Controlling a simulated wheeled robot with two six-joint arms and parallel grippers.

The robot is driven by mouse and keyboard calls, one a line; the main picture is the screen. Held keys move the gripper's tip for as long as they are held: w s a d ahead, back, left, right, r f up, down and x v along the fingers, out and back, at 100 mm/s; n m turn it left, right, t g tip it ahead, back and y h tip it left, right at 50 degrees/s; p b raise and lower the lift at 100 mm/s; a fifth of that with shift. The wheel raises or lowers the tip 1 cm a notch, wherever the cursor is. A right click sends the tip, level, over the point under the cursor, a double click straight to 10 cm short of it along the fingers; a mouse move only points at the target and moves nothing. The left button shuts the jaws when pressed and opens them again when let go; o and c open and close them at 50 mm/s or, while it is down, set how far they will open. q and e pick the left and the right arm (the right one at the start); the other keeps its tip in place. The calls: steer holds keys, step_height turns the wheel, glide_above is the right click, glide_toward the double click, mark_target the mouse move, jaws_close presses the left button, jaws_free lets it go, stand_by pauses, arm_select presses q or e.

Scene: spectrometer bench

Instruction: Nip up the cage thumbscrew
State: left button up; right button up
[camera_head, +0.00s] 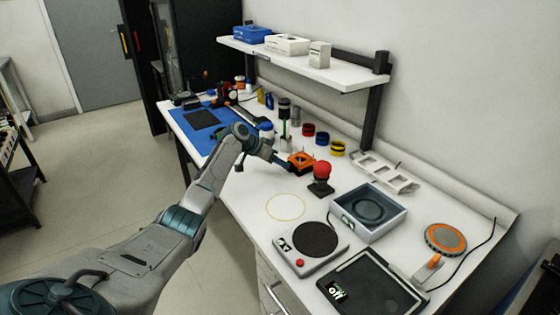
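An orange, square, cage-like part (301,159) sits on the white bench, right of the blue mat. My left arm comes in from the lower left, and my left gripper (286,165) is at the near left side of this orange part. The gripper is small and dark here; I cannot tell whether its fingers are open or shut, or whether they touch the part. I cannot make out a thumbscrew at this size. My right gripper is not in view.
A red knob on a black stand (321,173) is close on the right. A grey open box (368,212), a round-plated device (310,244) and a black-topped scale (372,285) stand nearer. Bottles and coloured rings line the back. A shelf (300,66) overhangs. Bench inside the yellow circle (286,207) is clear.

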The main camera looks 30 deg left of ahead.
arm_select(q)
steer(key=shift+w+d+f, duration=0.2)
steer(key=shift+f, duration=0.15)
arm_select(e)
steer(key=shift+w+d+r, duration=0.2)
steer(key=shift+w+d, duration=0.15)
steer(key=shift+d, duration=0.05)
arm_select(q)
steer(key=shift+c, duration=0.3)
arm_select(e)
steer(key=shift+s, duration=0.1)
arm_select(q)
jaws_close()
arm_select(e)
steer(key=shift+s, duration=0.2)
